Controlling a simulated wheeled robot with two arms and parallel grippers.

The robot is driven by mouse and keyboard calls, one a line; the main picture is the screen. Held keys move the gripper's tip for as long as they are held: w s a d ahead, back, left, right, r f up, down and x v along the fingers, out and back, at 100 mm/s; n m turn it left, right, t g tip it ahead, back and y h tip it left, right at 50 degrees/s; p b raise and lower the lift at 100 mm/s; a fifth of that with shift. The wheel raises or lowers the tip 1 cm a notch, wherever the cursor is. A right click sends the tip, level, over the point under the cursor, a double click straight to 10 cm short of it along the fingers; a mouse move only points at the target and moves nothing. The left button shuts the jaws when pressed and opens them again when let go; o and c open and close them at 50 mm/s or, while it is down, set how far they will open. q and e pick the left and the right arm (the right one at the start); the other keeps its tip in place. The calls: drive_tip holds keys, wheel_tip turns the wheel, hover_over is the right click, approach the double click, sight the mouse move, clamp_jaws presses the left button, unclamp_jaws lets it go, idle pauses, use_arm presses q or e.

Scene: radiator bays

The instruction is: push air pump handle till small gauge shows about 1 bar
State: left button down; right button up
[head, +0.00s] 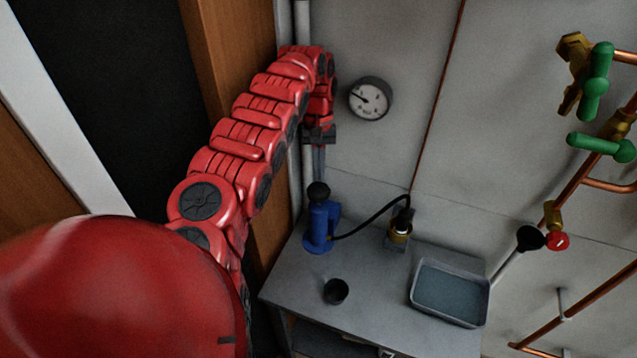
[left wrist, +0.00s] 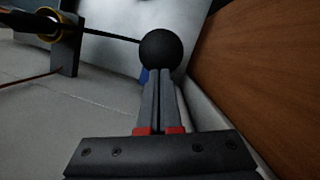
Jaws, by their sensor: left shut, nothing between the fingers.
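The blue air pump (head: 320,232) stands upright at the left back of the grey bench. Its round black handle knob (head: 318,191) is on top; the knob also shows in the left wrist view (left wrist: 161,48), just beyond the fingertips. My left gripper (head: 318,172) points down above the knob, its fingers shut and empty; they also show in the left wrist view (left wrist: 160,76). Whether the tips touch the knob I cannot tell. The small round gauge (head: 370,98) is on the wall; its needle points to the upper left, and its numbers are too small to read. My right gripper is not in view.
A black hose runs from the pump to a brass fitting (head: 400,230). A black cup (head: 336,291) and a grey tray (head: 450,293) are on the bench (head: 295,272). A wooden post (head: 232,50) is close on the left. Copper pipes with green-handled valves (head: 597,82) are at right.

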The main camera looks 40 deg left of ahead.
use_arm(q)
drive_tip(key=shift+w+a+r, duration=0.1)
drive_tip(key=shift+w+a, duration=0.15)
drive_tip(key=shift+a, duration=0.2)
